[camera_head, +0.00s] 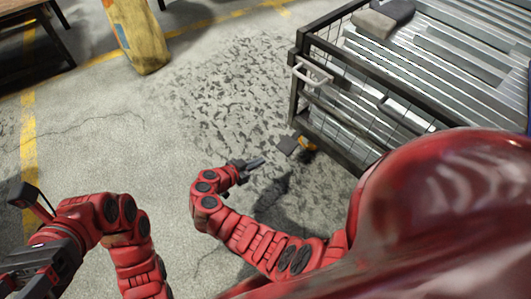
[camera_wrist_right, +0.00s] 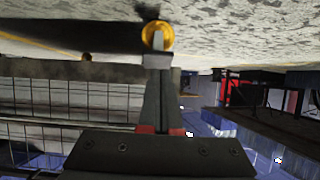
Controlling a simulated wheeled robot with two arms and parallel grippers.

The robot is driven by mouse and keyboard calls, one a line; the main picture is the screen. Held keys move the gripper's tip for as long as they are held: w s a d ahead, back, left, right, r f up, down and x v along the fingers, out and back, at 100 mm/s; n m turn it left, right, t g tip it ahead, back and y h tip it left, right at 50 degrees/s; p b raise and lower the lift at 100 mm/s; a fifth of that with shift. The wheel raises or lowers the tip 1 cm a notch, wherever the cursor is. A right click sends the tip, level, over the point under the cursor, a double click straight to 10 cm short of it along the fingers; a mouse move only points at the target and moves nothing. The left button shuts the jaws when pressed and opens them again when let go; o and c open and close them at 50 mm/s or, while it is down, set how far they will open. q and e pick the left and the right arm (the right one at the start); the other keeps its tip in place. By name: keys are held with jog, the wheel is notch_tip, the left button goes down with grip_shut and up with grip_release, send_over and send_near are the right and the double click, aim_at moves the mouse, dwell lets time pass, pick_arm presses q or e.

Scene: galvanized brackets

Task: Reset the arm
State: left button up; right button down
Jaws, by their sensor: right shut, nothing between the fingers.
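My right gripper (camera_head: 254,164) is held out over the bare floor, left of the wire-sided cart and apart from it. Its fingers are together and empty; they also show shut in the right wrist view (camera_wrist_right: 160,95). My right arm is bent in a curve in the lower middle of the head view. My left arm is folded at the lower left, and my left gripper's dark body (camera_head: 40,265) is at the picture's edge. Its fingertips cannot be made out.
The cart (camera_head: 297,85) at the right holds long galvanized metal pieces (camera_head: 460,65) and a grey block (camera_head: 374,24). A yellow wheel-like part (camera_head: 306,145) is by its lower corner. A yellow post (camera_head: 137,35) stands at the back. The floor left of the cart is clear.

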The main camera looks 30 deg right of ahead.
pick_arm(q)
jog(key=shift+w+d+g+h, duration=0.25)
jog(key=shift+w+g+h, duration=0.05)
jog(key=shift+w, duration=0.05)
dwell(0.3)
